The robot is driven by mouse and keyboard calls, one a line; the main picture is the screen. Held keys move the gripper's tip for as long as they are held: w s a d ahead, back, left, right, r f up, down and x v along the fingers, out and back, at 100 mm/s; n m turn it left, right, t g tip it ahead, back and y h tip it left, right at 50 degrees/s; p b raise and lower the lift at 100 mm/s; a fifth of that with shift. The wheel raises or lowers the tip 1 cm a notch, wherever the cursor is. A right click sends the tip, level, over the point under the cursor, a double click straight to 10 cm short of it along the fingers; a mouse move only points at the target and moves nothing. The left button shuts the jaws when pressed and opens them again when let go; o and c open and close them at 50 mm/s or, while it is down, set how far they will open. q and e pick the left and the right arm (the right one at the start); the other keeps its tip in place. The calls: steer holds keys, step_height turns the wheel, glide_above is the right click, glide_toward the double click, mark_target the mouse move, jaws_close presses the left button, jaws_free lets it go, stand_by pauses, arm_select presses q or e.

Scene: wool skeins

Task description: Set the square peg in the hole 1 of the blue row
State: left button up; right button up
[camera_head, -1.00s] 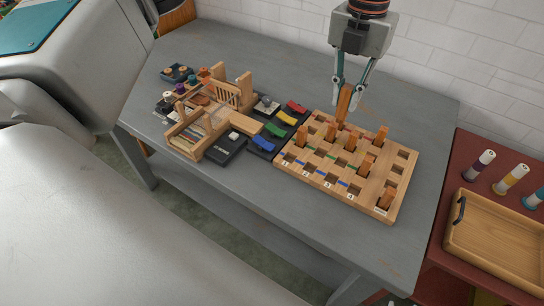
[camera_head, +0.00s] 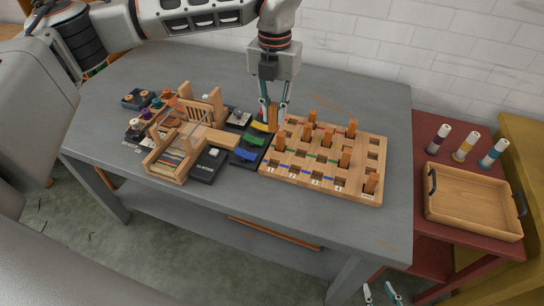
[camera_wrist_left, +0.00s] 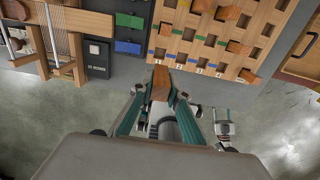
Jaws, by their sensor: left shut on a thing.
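My left gripper (camera_head: 273,106) is shut on an orange wooden square peg (camera_wrist_left: 161,83). In the head view it holds the peg upright by the back left corner of the pegboard (camera_head: 378,165). In the wrist view the peg appears just below hole 1 of the blue row (camera_wrist_left: 159,54), which looks empty; their height difference is hard to tell. Several similar pegs stand in the board, one (camera_head: 280,141) near its left side. Number labels run along the front edge. My right gripper (camera_head: 380,294) is at the bottom edge of the head view, fingers apart and empty.
A wooden tray (camera_head: 470,205) and several spools are on the red table at right. Grey table space is clear behind the board.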

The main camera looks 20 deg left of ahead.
arm_select(q)
step_height(320, 180, down, 15)
steer(key=shift+r, duration=0.2)
steer(key=shift+f, duration=0.2)
steer(key=shift+f, duration=0.15)
steer(key=o, duration=0.9)
